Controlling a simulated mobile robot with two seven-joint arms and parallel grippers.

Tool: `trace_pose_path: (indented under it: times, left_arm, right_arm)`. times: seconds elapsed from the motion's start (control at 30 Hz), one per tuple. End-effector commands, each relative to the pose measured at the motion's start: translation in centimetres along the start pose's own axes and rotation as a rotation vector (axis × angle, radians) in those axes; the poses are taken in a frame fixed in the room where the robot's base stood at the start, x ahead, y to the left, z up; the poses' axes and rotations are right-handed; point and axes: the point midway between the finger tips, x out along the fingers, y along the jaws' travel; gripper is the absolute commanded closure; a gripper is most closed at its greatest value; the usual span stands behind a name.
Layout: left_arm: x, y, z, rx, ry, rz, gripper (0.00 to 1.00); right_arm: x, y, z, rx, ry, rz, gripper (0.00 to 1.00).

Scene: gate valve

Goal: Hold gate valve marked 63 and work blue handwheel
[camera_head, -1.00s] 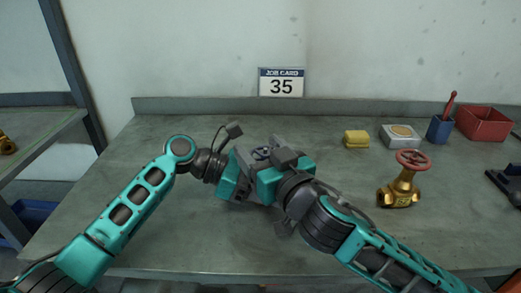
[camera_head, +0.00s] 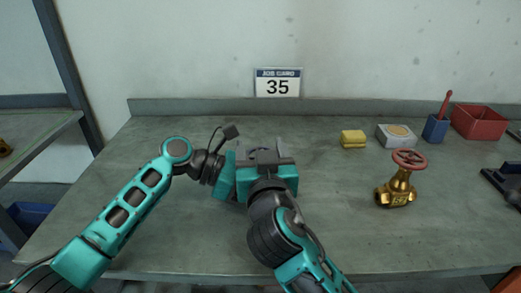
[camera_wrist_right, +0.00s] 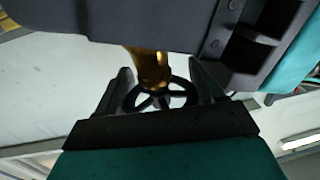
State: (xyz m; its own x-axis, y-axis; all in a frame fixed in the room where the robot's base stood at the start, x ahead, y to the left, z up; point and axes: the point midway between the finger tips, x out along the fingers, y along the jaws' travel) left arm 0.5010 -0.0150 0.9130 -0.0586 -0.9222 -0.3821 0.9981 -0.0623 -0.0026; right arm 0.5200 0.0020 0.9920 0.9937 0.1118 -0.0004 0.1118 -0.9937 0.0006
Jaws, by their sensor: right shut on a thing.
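A brass gate valve (camera_wrist_right: 150,66) with a dark handwheel (camera_wrist_right: 152,98) shows in the right wrist view; the wheel looks black there, not clearly blue. My right gripper (camera_wrist_right: 160,96) has a finger on either side of the wheel and is shut on it. My left gripper (camera_head: 228,178) is beside the right one in the head view; its dark jaw covers the valve's body in the wrist view. In the head view my right gripper (camera_head: 262,152) hides most of the held valve. No number on it can be read.
A second brass valve (camera_head: 396,194) with a red handwheel (camera_head: 409,159) stands on the bench (camera_head: 340,230) at right. Behind it are a yellow sponge (camera_head: 353,139), a pale box (camera_head: 397,135), a blue cup (camera_head: 436,128) and a red bin (camera_head: 479,122).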

Motion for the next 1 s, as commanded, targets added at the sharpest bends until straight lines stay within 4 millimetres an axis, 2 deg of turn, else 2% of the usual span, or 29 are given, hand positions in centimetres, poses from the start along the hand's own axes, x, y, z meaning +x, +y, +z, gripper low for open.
trace_pose_path:
  times: [0.03, 0.07, 0.17, 0.57, 1.0]
  left_arm:
    - [0.01, 0.01, 0.0, 0.002, 0.001, 0.0, 1.0]
    - [0.01, 0.01, -0.01, 0.002, 0.001, 0.0, 1.0]
    - [0.0, 0.01, -0.01, 0.002, 0.001, 0.001, 1.0]
    - [-0.02, 0.02, -0.01, 0.002, 0.001, 0.001, 1.0]
    - [-0.04, 0.04, -0.01, 0.001, 0.001, 0.001, 1.0]
  right_arm:
    - [0.0, -0.01, -0.1, -0.001, 0.002, -0.001, 0.62]
    - [0.0, -0.01, -0.1, -0.001, 0.002, -0.001, 0.29]
    - [0.0, -0.01, -0.08, -0.001, 0.002, -0.001, 0.21]
    - [0.07, 0.0, -0.12, -0.003, 0.006, -0.037, 0.21]
    - [0.03, -0.46, -0.17, -0.007, 0.008, -0.294, 0.21]
